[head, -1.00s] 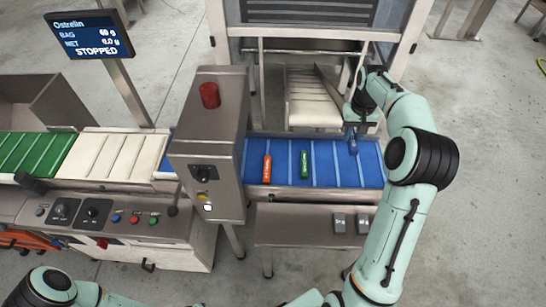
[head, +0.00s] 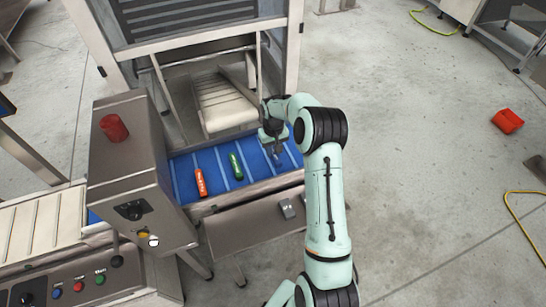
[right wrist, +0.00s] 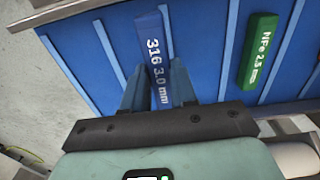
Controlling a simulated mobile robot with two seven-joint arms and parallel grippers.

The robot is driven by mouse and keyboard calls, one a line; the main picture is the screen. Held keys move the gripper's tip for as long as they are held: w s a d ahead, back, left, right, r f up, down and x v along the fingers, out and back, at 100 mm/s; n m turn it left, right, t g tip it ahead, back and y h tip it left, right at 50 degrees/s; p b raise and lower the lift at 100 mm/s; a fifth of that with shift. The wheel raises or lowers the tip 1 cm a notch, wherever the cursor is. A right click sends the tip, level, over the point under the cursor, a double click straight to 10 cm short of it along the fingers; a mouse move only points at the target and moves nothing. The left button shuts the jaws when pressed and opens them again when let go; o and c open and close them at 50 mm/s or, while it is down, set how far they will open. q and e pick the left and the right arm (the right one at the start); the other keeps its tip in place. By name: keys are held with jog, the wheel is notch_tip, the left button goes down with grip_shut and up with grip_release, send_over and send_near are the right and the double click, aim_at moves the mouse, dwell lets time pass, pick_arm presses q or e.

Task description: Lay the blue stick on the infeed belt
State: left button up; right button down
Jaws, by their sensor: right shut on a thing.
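The blue stick (right wrist: 153,45), marked "316 3.0 mm", is between the two fingers of my right gripper (right wrist: 159,88) in the right wrist view. The gripper is shut on it. In the head view my right gripper (head: 274,142) is over the right end of the blue infeed belt (head: 257,168), pointing down. The stick lies roughly in line with the belt's cross ribs. I cannot tell whether it touches the belt. A green stick (head: 236,166) and an orange stick (head: 200,184) lie on the belt to its left. My left gripper is out of view.
A white-framed machine with a pale ribbed conveyor (head: 222,105) is behind the belt.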

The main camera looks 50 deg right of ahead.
aim_at(273, 157)
jog(key=shift+f, duration=2.3)
jog(key=shift+f, duration=0.1)
jog(key=c, duration=0.9)
grip_release()
notch_tip(273, 157, up, 12)
jog(key=shift+r, duration=0.15)
